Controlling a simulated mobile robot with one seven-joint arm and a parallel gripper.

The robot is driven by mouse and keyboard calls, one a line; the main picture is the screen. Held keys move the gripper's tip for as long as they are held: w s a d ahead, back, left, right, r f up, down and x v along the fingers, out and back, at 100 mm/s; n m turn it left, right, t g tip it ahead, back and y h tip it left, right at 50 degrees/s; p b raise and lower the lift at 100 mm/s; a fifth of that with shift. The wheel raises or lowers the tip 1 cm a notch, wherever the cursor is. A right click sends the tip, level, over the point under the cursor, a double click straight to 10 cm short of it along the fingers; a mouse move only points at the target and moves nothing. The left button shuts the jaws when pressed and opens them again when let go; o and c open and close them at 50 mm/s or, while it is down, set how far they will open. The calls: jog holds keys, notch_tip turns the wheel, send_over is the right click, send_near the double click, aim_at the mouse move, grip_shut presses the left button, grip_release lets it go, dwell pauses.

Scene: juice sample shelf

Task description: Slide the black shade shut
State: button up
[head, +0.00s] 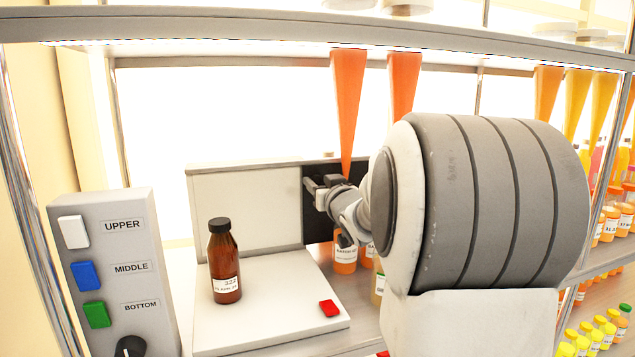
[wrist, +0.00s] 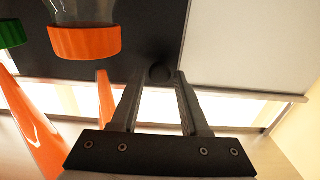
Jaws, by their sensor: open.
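The black shade (head: 316,225) is a dark upright panel behind the bottles, to the right of a pale panel (head: 245,212). In the wrist view the shade (wrist: 120,28) fills the upper middle, with a round dark knob (wrist: 160,73) near its edge. My gripper (head: 318,188) is in front of the shade. In the wrist view my gripper (wrist: 156,80) is open, with the knob between or just beyond its fingertips; I cannot tell whether they touch it. My arm hides the right part of the shade in the head view.
A brown bottle (head: 223,265) stands on a white platform (head: 270,325) with a red button (head: 329,308). A control box (head: 112,270) is at left. Orange cones (head: 347,100) hang above; an orange-capped bottle (wrist: 85,40) is close to my gripper.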

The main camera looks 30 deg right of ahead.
grip_shut()
dwell(1.4)
